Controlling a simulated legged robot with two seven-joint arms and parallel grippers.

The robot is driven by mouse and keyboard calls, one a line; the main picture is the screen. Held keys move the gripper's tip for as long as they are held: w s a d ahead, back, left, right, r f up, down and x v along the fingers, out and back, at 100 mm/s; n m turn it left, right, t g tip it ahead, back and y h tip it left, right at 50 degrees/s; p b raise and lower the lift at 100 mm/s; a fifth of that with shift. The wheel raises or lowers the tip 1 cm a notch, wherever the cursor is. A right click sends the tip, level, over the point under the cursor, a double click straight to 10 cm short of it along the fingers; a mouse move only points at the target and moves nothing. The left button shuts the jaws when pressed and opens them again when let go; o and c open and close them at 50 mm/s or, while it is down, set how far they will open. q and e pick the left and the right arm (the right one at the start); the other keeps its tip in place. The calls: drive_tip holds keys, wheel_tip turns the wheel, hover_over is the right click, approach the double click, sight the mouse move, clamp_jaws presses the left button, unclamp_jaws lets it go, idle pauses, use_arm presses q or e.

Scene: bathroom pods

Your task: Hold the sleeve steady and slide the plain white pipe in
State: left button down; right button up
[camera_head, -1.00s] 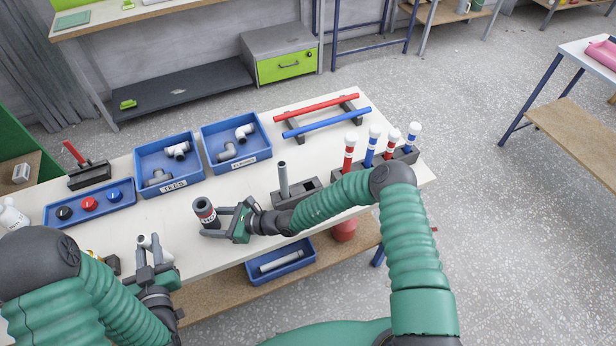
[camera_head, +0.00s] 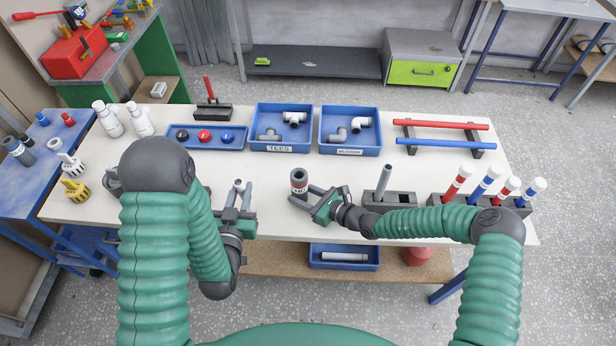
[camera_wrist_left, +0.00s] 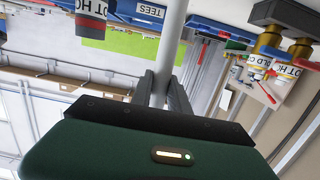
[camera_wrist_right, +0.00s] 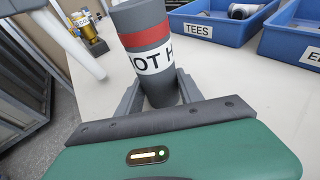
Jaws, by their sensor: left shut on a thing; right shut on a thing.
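The plain white pipe (camera_wrist_left: 172,45) is between the closed fingers of my left gripper (camera_wrist_left: 166,88) in the left wrist view. The sleeve (camera_head: 299,180) is dark grey with a red band and a white HOT label. My right gripper (camera_head: 318,198) is shut around its lower part, and the sleeve stands upright. In the right wrist view the sleeve (camera_wrist_right: 150,85) is apart from the white pipe (camera_wrist_right: 72,42) at its left.
Blue bins of fittings (camera_head: 283,147) (camera_head: 350,150) stand behind the sleeve. A grey holder with an upright grey pipe (camera_head: 383,182) and a rack of banded pipes (camera_head: 485,185) are to the right. A blue tray with knobs (camera_head: 205,136) and white bottles (camera_head: 107,118) are at left.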

use_arm(q)
drive_tip(key=w+a+r, duration=0.1)
drive_tip(key=w+r, duration=0.4)
drive_tip(key=r, duration=0.1)
wheel_tip(320, 180, up, 11)
drive_tip(key=m+g+h, duration=0.4)
drive_tip(key=m+h, duration=0.2)
drive_tip(key=h, duration=0.1)
hover_over(297, 169)
drive_tip(key=s, duration=0.2)
drive_tip(key=shift+s+d, duration=0.15)
drive_tip(key=shift+d, duration=0.1)
drive_tip(key=shift+f, duration=2.25)
drive_tip(key=shift+f, duration=6.5)
